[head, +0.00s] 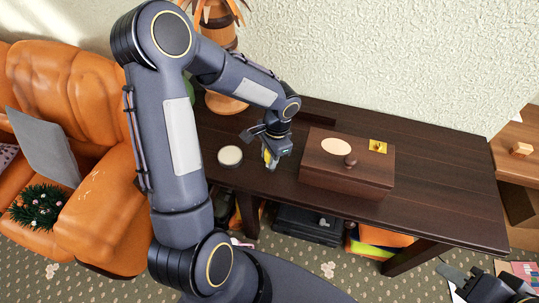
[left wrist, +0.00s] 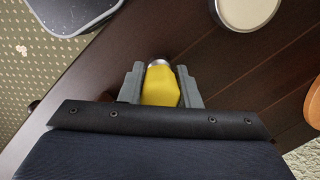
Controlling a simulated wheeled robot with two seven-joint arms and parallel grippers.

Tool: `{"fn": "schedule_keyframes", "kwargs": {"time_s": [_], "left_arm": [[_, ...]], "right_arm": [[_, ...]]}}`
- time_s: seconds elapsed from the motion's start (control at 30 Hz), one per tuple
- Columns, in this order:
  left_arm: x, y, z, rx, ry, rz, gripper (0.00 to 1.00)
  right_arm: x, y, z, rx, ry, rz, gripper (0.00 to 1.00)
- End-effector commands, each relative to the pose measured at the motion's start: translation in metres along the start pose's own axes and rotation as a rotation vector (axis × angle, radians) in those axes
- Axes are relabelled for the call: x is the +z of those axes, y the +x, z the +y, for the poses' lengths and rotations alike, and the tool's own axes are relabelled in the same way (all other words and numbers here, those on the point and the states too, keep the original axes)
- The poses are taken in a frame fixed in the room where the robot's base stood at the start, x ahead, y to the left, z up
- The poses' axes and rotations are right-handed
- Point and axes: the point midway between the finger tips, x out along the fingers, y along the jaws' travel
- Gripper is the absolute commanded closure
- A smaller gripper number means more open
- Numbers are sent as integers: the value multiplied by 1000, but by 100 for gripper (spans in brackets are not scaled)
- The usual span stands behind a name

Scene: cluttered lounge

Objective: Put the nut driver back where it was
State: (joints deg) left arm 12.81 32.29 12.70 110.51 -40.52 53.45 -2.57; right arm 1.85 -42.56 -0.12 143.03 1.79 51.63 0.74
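The nut driver (head: 267,157), seen as a yellow handle, is in my left gripper (head: 270,152) above the left part of the dark table. In the left wrist view its yellow body (left wrist: 160,88) sits between the two grey fingers, with a silvery end at the top; the rest is hidden. The left gripper (left wrist: 160,85) is shut on it.
A brown wooden box (head: 340,185) stands on the dark table (head: 440,190), with a pale disc (head: 336,146), a brown knob (head: 351,160) and a yellow block (head: 378,146) on top. A round cream-topped tin (head: 230,155) is left of my gripper. The table's right side is clear.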

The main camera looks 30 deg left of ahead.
Motion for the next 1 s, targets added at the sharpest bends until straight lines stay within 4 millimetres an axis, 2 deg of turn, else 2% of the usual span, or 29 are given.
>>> {"fn": "schedule_keyframes", "kwargs": {"time_s": [0.03,0.17,0.43,0.57,0.67,1.0], "left_arm": [[0,0,0,0,0,0,65],[0,0,0,0,0,0,49],[0,-1,0,0,0,0,49],[0,-9,-1,-2,-1,3,49],[0,-25,-1,-4,-1,4,49],[0,-97,0,-3,0,5,49]], "right_arm": [[0,0,0,0,0,0,64],[0,0,0,0,0,0,64],[0,-1,0,0,0,0,64],[-2,-3,-1,0,0,0,64],[-2,-3,-1,0,0,0,64],[-2,-4,-2,0,0,0,64]]}}
